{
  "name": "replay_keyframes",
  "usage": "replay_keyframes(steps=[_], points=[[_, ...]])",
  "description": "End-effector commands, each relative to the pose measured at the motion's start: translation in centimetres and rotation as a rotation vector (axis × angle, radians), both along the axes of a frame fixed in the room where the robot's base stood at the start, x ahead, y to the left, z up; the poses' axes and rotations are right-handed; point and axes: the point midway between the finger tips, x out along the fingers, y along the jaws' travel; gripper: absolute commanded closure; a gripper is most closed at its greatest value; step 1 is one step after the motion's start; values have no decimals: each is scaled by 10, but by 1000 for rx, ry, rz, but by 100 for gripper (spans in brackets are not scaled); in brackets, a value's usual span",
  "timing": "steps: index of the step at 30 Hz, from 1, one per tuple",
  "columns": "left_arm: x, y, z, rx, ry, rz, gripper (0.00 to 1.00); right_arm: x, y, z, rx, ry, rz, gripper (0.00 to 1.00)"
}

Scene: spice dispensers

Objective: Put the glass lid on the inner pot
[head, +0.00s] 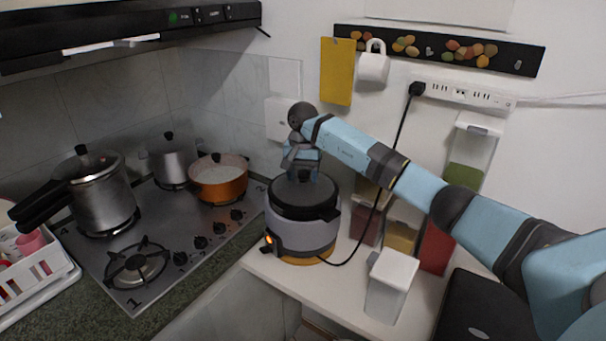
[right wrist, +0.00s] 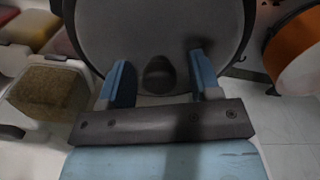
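A dark round lid (head: 292,200) sits on top of the grey electric cooker (head: 305,236) on the white counter. It fills the top of the right wrist view, where its dark knob (right wrist: 159,76) shows near the middle. The inner pot is hidden beneath the lid. My right gripper (head: 303,178) points down at the lid from above. In the right wrist view its two blue fingers (right wrist: 160,80) are apart, with the knob between them and a gap on each side. I cannot tell how far the fingertips are above the lid. My left gripper is not in view.
A stove (head: 175,232) on the left holds a pressure cooker (head: 105,200), a steel pot (head: 172,166) and an orange pot (head: 220,185). A white-lidded container (head: 390,288) and spice boxes (head: 437,248) stand right of the cooker. A black cord (head: 372,215) runs up to the power strip.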

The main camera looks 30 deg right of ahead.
Motion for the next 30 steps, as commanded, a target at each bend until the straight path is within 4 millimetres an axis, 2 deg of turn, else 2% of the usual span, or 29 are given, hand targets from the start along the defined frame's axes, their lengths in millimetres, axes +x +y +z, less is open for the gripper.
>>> replay_keyframes(steps=[6,10,21,25,30], points=[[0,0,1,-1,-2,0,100,0,0,0,-1,2,0,42],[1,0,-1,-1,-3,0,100,0,-1,11,-1,0,-1,42],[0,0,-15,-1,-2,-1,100,0,-1,86,-2,-2,0,42],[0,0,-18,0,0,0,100,0,0,106,-1,-2,-1,42],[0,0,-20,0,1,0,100,0,0,119,0,1,0,42]])
